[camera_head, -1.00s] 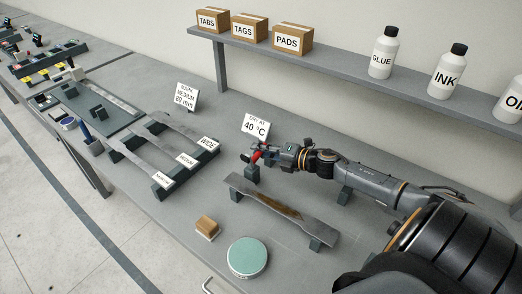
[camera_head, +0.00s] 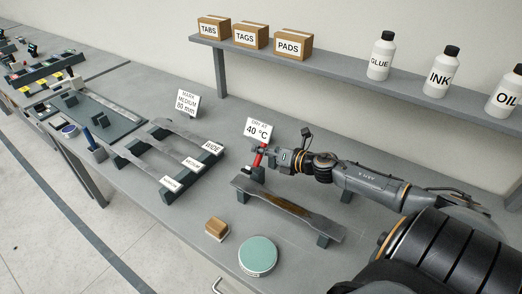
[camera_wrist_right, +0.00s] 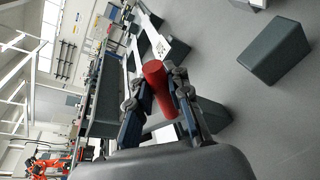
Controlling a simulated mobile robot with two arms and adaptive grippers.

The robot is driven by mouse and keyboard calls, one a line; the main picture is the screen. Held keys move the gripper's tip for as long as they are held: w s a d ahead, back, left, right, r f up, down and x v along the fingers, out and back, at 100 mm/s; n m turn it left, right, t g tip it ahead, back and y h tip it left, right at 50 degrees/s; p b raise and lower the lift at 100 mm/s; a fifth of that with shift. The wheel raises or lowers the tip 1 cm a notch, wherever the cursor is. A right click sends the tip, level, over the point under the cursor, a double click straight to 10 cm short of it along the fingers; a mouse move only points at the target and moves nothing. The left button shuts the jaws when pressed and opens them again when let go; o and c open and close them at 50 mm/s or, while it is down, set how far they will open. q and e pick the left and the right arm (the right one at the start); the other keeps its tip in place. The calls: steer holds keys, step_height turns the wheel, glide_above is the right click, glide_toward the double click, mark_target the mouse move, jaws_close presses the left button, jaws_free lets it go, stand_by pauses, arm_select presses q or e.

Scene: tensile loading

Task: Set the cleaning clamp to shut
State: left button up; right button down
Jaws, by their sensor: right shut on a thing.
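The cleaning clamp shows as a red handle (camera_head: 259,157) at the back of the bench, below the "DRY AT 40 °C" sign. The handle stands nearly upright in the head view. My right gripper (camera_head: 268,158) reaches it from the right and is shut on it. In the right wrist view the red handle (camera_wrist_right: 157,86) sits between the two fingers of my right gripper (camera_wrist_right: 160,97). The clamp's base is mostly hidden. The metal specimen bar (camera_head: 288,210) with a brown stain lies on dark supports in front of my right arm. My left gripper is not in view.
The drying sign (camera_head: 257,130) stands close behind the handle. A small brown block (camera_head: 217,228) and a round green-topped tin (camera_head: 258,254) lie near the front edge. A specimen rack (camera_head: 150,162) is at the left. A shelf (camera_head: 340,72) with boxes and bottles runs above.

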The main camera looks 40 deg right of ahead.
mark_target(254, 166)
steer(key=shift+s+a+r+n+h, duration=0.2)
steer(key=shift+a+r+n+h, duration=0.1)
steer(key=shift+a+n, duration=0.45)
steer(key=shift+n, duration=0.35)
steer(key=shift+s+a+n+t+h+p, duration=0.2)
steer(key=shift+a+n+t+h+p, duration=0.15)
steer(key=shift+n, duration=0.25)
steer(key=shift+s+a+n+h, duration=0.15)
steer(key=shift+a+n+h, duration=0.3)
steer(key=shift+n, duration=0.45)
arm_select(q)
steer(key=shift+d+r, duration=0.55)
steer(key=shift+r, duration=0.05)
arm_select(e)
steer(key=shift+s+a+n+t, duration=0.1)
steer(key=shift+a+n+t, duration=0.25)
steer(key=shift+a+n, duration=0.15)
steer(key=shift+f, duration=0.1)
